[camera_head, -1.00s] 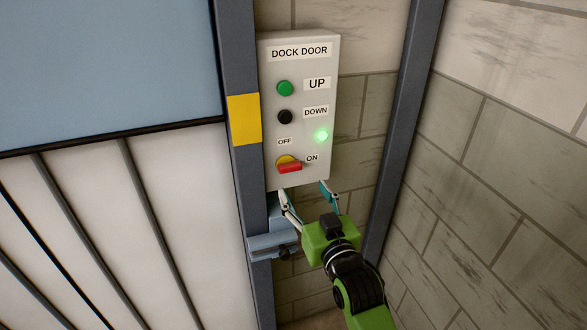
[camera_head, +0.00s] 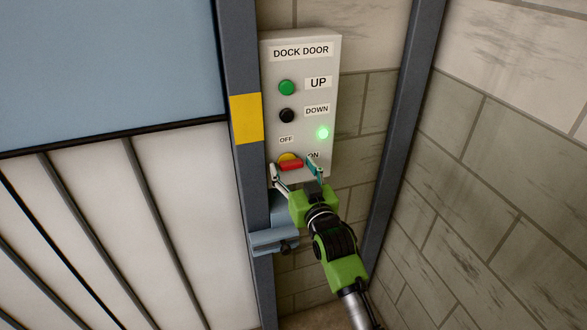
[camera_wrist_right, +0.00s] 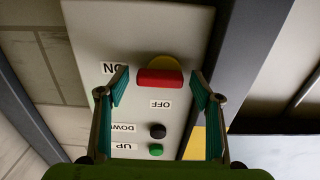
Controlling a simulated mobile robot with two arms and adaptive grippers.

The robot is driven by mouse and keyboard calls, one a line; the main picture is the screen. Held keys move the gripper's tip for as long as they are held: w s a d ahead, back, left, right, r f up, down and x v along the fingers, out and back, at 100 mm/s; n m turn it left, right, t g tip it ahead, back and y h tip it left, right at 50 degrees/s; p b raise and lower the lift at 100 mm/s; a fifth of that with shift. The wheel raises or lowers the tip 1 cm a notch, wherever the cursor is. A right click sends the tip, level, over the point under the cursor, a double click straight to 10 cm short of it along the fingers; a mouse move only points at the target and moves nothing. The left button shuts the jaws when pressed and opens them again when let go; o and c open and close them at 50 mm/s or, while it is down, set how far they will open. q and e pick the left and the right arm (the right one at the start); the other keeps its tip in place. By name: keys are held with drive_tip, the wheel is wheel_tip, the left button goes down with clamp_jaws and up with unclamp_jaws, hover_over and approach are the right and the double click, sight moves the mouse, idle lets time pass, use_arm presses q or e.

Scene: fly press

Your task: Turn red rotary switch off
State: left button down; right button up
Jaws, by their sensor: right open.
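The red rotary switch (camera_head: 291,165) has a red handle on a yellow disc, low on the grey DOCK DOOR panel (camera_head: 329,60). Its handle lies roughly level, its right end toward the ON label; the OFF label (camera_head: 286,140) is above it. My right gripper (camera_head: 293,170) is open and empty at the panel's lower part, its fingers on either side of the switch in the picture. In the right wrist view the red handle (camera_wrist_right: 160,79) shows between the spread fingers (camera_wrist_right: 162,88), with no visible contact. The ON label is partly hidden by a finger in the head view. My left gripper is out of view.
A green UP button (camera_head: 287,88), a black DOWN button (camera_head: 287,116) and a lit green lamp (camera_head: 322,132) are above the switch. A blue-grey bracket (camera_head: 272,240) juts out below the panel. Dark posts stand on both sides, with a block wall (camera_head: 490,160) at right.

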drive_tip(key=c, duration=1.1)
drive_tip(key=shift+n, duration=0.3)
drive_tip(key=n+p, duration=0.1)
drive_tip(key=n, duration=0.2)
drive_tip(key=shift+r, duration=0.15)
drive_tip(key=n, duration=0.4)
drive_tip(key=shift+n+p, duration=0.35)
drive_tip(key=shift+n, duration=0.05)
drive_tip(key=n, duration=0.4)
drive_tip(key=shift+a+r+n, duration=0.1)
drive_tip(key=shift+n, duration=0.2)
drive_tip(key=n+p, duration=0.1)
drive_tip(key=n, duration=0.3)
drive_tip(key=shift+s+a+n, duration=0.1)
drive_tip(key=shift+a+n, duration=0.05)
drive_tip(key=shift+n, duration=0.25)
